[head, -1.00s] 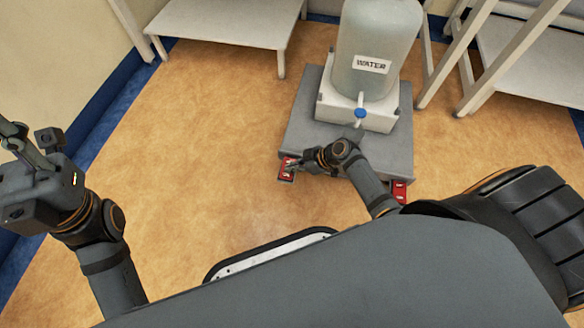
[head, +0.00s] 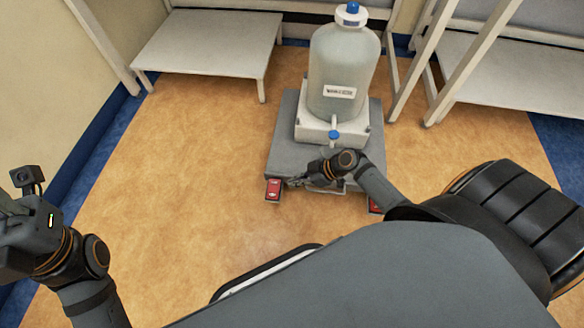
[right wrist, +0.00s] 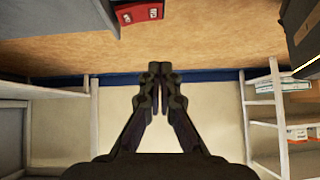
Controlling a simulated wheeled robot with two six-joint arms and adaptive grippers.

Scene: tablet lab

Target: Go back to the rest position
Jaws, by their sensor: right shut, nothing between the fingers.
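My right gripper (head: 296,181) is in front of the grey platform's near edge, just right of a red block at the platform's left corner. In the right wrist view my right gripper (right wrist: 160,70) has its fingers together, with nothing between them. My left arm's wrist (head: 50,240) is at the left edge of the head view, over the floor. The left fingers are mostly cut off by the picture edge.
The grey platform (head: 285,135) carries a large water bottle (head: 345,70) with a blue tap. Red blocks sit at its left (head: 273,190) and right (head: 375,205) corners. White tables (head: 205,40) stand behind. The floor (head: 180,180) at left is clear.

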